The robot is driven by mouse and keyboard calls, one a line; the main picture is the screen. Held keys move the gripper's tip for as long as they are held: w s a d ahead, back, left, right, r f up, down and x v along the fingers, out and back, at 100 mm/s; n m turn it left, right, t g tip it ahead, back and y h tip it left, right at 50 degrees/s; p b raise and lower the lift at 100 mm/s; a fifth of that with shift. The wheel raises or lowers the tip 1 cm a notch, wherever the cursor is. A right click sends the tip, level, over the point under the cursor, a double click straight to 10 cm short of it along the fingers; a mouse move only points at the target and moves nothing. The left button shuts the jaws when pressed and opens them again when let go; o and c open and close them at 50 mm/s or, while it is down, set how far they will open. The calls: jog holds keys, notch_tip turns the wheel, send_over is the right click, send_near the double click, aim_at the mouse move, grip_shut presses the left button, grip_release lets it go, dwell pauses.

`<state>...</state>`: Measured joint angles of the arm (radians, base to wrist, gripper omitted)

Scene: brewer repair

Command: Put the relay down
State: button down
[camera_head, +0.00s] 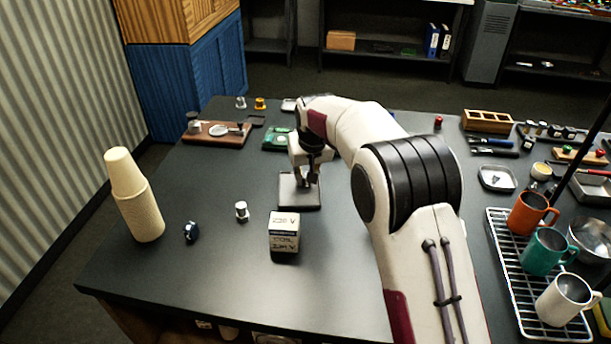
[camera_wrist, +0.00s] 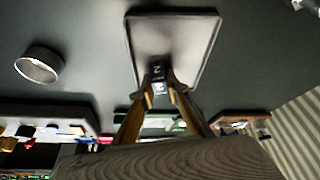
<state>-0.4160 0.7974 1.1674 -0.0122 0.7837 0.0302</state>
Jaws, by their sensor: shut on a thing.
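The relay (camera_wrist: 158,74) is a small dark block with pale markings, held between the fingertips of my gripper (camera_wrist: 160,92) in the wrist view. In the head view my gripper (camera_head: 307,181) points down at the same tray (camera_head: 300,203), and the relay is too small to make out there. I cannot tell whether the relay touches the tray.
A white labelled box (camera_head: 284,232) stands just in front of the tray. A small metal cylinder (camera_head: 241,210), a dark blue ring-like item (camera_head: 191,231) and stacked cups (camera_head: 135,195) stand left. A rack (camera_head: 511,285) with mugs is at right.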

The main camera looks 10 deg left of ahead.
jog(key=shift+f, duration=0.15)
jog(key=c, duration=2)
grip_release()
jog(key=v, duration=1.2)
jog(key=shift+r, duration=0.2)
